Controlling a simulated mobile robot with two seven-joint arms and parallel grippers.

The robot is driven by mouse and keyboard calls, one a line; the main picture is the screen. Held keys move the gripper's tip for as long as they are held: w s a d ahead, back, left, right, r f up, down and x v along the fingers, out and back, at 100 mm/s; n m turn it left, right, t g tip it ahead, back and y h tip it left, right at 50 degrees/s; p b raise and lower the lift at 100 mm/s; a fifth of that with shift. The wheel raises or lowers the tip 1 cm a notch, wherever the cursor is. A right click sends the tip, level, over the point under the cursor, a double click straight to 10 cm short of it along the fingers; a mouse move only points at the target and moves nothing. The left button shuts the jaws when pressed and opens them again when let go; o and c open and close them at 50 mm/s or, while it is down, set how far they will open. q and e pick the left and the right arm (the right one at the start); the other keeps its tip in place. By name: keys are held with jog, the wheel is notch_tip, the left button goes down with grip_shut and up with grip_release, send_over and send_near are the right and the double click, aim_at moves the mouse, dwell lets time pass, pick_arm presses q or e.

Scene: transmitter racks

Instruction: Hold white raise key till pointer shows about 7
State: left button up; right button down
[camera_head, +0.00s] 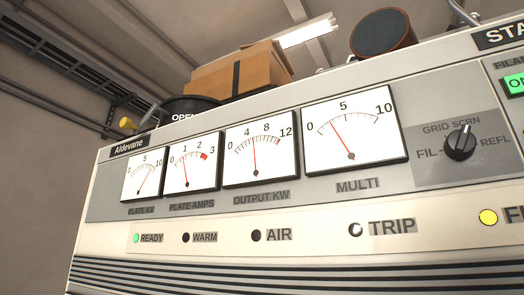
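Four white meters sit in a row on the grey cabinet front. The PLATE KV meter (144,174) has its red pointer leaning right, between 5 and 10. The PLATE AMPS meter (200,172) has its pointer a little above 1. The OUTPUT KW meter (275,160) has its pointer nearly upright, between 4 and 8. The MULTI meter (375,138) has its pointer leaning left, between 0 and 5. No white raise key shows in this view. Neither of my grippers is in view.
A black selector knob (461,142) sits at right between FIL and REFL. The READY lamp (136,238) is green, the WARM lamp (186,237) and AIR lamp (256,235) are dark. A yellow lamp (488,217) is at right. Cardboard boxes (262,72) stand atop the cabinet.

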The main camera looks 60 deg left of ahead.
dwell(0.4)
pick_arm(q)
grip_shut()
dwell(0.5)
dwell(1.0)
